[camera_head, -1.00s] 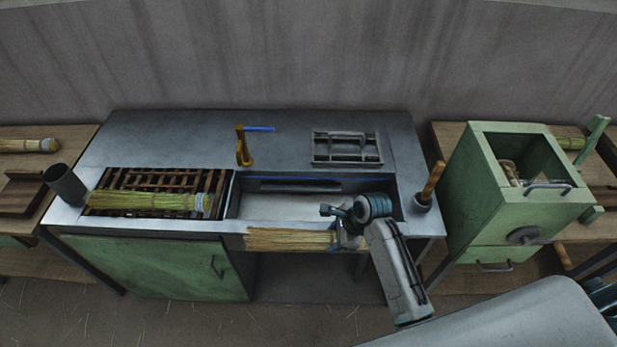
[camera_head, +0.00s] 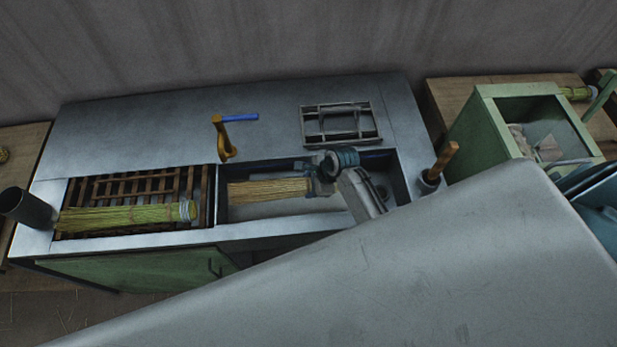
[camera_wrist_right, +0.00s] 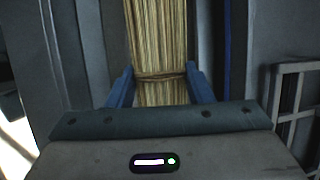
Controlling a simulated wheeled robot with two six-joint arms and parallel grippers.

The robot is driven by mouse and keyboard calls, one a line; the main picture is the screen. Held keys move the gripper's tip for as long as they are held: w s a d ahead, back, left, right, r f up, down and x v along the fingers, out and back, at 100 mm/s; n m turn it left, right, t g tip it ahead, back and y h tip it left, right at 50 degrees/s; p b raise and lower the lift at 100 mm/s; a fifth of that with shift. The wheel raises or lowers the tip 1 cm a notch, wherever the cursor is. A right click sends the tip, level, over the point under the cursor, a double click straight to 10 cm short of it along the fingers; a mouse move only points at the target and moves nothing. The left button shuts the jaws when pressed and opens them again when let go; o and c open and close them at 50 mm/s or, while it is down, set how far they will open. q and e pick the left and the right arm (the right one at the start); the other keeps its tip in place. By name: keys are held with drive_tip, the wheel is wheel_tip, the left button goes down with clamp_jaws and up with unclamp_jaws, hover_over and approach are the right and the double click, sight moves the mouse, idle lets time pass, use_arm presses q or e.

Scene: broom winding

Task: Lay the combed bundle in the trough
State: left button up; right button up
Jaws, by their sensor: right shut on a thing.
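A tan straw bundle (camera_head: 268,191), bound near one end, lies level within the outline of the sunken metal trough (camera_head: 240,212) in the head view. My right gripper (camera_head: 318,180) is shut on its right end. In the right wrist view the blue fingers of the right gripper (camera_wrist_right: 160,88) flank the bundle (camera_wrist_right: 160,45) at its binding. I cannot tell whether the bundle touches the trough floor. My left gripper is not in view.
A greener bundle (camera_head: 125,216) lies on the slatted rack (camera_head: 130,187) left of the trough. A dark cup (camera_head: 27,208) stands left, a wooden-handled tool (camera_head: 440,161) right.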

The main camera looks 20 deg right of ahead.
drive_tip(key=shift+w+f, duration=0.1)
drive_tip(key=shift+f, duration=0.25)
wheel_tip(320, 180, down, 4)
drive_tip(key=b, duration=0.3)
wheel_tip(320, 180, down, 2)
drive_tip(key=b, duration=0.3)
drive_tip(key=shift+w+f, duration=0.1)
drive_tip(key=shift+f, duration=0.4)
drive_tip(key=shift+f+b, duration=0.4)
drive_tip(key=shift+f, duration=0.3)
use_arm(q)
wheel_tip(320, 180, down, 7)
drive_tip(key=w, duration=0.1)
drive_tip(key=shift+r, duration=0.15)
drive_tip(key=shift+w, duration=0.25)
use_arm(e)
drive_tip(key=o, duration=1.1)
